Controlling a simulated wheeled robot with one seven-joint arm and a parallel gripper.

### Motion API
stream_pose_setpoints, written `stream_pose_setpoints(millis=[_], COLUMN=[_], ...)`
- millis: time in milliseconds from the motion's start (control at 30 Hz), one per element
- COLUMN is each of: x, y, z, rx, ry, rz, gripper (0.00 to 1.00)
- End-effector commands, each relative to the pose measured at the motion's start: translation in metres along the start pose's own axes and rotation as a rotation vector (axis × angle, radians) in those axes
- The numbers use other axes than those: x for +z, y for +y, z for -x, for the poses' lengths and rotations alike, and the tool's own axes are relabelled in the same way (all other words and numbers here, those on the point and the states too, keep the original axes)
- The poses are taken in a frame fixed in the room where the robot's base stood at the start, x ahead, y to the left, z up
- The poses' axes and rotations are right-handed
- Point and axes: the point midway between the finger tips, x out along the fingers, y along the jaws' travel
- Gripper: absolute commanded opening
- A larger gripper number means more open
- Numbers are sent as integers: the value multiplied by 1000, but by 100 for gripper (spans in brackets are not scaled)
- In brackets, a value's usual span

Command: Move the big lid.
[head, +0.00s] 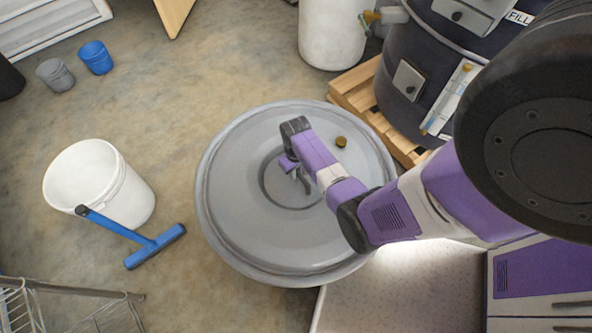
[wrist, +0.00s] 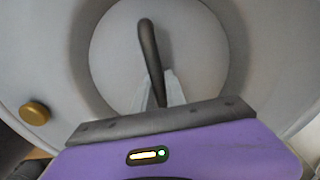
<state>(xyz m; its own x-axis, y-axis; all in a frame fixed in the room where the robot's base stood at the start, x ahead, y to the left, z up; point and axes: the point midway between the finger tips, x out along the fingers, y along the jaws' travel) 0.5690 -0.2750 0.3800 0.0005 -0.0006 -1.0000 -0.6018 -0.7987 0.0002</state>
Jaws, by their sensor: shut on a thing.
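The big lid (head: 235,215) is a wide round grey disc with a raised rim and a recessed centre, in the middle of the head view. It fills most of the wrist view (wrist: 270,60). A dark bar handle (wrist: 150,50) stands at its centre. My gripper (wrist: 158,95) is over the recess and shut on this handle; its pale fingers meet around the bar's near end. In the head view my gripper (head: 300,178) partly covers the handle. A brown knob (head: 341,142) sits on the lid; it also shows in the wrist view (wrist: 34,113). What lies under the lid is hidden.
A white bucket (head: 118,200) and a blue squeegee (head: 150,246) are left of the lid. A dark tank (head: 400,45) on a wooden pallet (head: 352,88) stands close behind right. A speckled counter (head: 400,295) is in front.

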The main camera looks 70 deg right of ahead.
Motion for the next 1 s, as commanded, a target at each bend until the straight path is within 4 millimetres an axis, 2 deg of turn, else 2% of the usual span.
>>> stream_pose_setpoints(millis=[400,433,533,967,1000], x=[-2,0,0,0,0], y=[0,0,0,0,0], z=[-5,-7,-6,-6,4], rx=[0,0,0,0,0], ry=[3,-1,-1,0,0], rz=[0,0,0,-1,-1], gripper=[0,18,38,38,38])
